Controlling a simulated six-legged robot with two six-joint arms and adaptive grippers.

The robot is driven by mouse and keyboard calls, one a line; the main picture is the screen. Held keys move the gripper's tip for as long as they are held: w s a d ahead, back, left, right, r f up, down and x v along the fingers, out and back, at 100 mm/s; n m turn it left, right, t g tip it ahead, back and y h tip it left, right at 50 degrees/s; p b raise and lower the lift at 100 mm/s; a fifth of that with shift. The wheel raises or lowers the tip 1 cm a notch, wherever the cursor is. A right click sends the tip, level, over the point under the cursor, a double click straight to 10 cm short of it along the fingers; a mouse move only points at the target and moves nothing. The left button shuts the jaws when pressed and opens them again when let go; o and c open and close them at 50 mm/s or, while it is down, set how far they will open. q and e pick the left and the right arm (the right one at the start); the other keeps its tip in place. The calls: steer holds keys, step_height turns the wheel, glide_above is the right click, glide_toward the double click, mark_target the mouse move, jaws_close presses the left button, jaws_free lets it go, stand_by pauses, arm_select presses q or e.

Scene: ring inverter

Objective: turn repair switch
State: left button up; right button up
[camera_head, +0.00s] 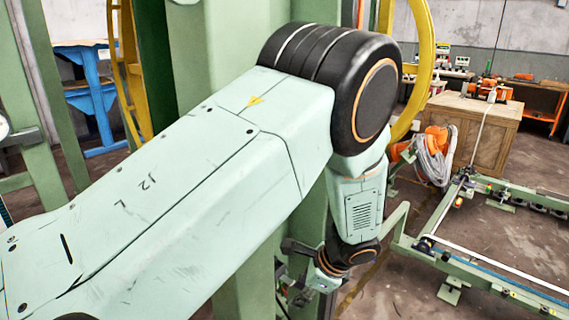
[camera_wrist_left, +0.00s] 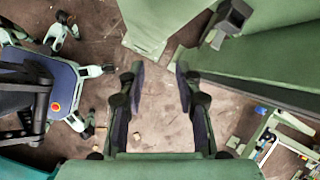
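In the head view my left arm crosses from the lower left and bends down in front of a green post (camera_head: 245,290). My left gripper (camera_head: 290,272) is partly hidden behind the wrist, low beside this post. In the left wrist view my left gripper (camera_wrist_left: 160,78) has its two dark fingers apart, with only brown floor showing between them. A dark block (camera_wrist_left: 233,15) sits on a green structure (camera_wrist_left: 265,55) ahead and right of the fingers, apart from them. I cannot tell whether it is the repair switch. My right gripper is not in view.
In the head view a yellow hoop (camera_head: 424,60) stands behind my arm. A wooden crate (camera_head: 490,130), an orange-and-grey cable coil (camera_head: 435,155) and a low green rail frame (camera_head: 490,275) are to the right. A blue stand (camera_head: 92,95) is at the left.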

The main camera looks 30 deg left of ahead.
arm_select(q)
steer(key=w+d+r+n+t+h+p, duration=0.2)
steer(key=w+d+r+n+t+h, duration=0.1)
steer(key=w+d+r+n, duration=0.3)
steer(key=w+d+r+n+t+h+p, duration=0.1)
steer(key=w+d+r+n+t+h, duration=0.2)
steer(key=w+d+n, duration=0.4)
steer(key=w+a+r+n+t+y+p, duration=0.2)
steer(key=w+a+r+n+t+y, duration=0.25)
steer(key=w+a+r+n, duration=0.3)
steer(key=s+a+r+n+g+y, duration=0.5)
steer(key=s+a+r+n+y, duration=0.35)
steer(key=a+n, duration=0.45)
steer(key=w+a+f+n+y+b, duration=0.1)
steer(key=a+f+b, duration=0.2)
steer(key=a+b, duration=0.2)
steer(key=shift+a+f+b, duration=0.25)
steer(key=shift+a+b, duration=0.05)
steer(key=shift+b, duration=0.45)
steer(key=shift+c, duration=0.4)
